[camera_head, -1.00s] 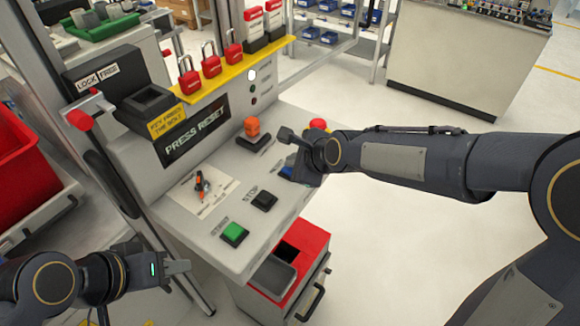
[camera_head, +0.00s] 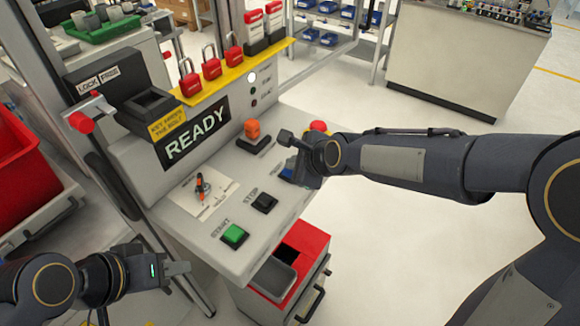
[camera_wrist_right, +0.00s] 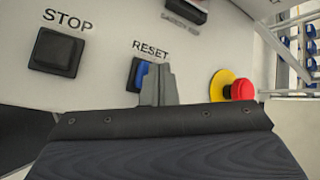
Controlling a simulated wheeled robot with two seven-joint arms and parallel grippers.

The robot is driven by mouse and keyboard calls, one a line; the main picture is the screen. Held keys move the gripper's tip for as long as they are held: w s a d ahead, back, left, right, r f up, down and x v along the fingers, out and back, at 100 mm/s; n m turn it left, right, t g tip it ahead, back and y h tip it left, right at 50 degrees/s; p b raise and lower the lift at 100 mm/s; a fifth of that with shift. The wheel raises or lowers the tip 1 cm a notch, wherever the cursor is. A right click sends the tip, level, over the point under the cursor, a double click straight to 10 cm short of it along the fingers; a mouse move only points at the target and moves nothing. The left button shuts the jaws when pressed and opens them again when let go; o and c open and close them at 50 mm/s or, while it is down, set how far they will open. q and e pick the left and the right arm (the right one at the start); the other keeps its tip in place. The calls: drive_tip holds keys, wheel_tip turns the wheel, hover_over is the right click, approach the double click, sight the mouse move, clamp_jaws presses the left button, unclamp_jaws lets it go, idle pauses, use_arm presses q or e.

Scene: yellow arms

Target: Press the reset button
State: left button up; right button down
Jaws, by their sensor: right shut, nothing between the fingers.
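The blue reset button (camera_wrist_right: 142,74) is on the sloped panel beside the word RESET in the right wrist view. In the head view only a bit of its blue (camera_head: 288,169) shows beside my right gripper (camera_head: 290,160). My right gripper also shows in the right wrist view (camera_wrist_right: 158,82), shut and empty, its tips over the button's right part. I cannot tell whether they touch it. The display (camera_head: 196,136) reads READY. My left gripper (camera_head: 188,275) is at the lower left, away from the panel; its finger gap is unclear.
A green START button (camera_head: 234,235) and a black STOP button (camera_head: 264,202) are on the panel. A red emergency button (camera_wrist_right: 243,90) on yellow is right of the reset button. An orange knob (camera_head: 252,129) and red padlocks (camera_head: 211,62) are further back.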

drive_tip(key=shift+r+p, duration=0.4)
drive_tip(key=shift+r, duration=0.15)
wheel_tip(320, 180, up, 5)
drive_tip(key=p, duration=0.5)
drive_tip(key=shift+r, duration=0.1)
drive_tip(key=shift+d, duration=0.1)
idle(0.5)
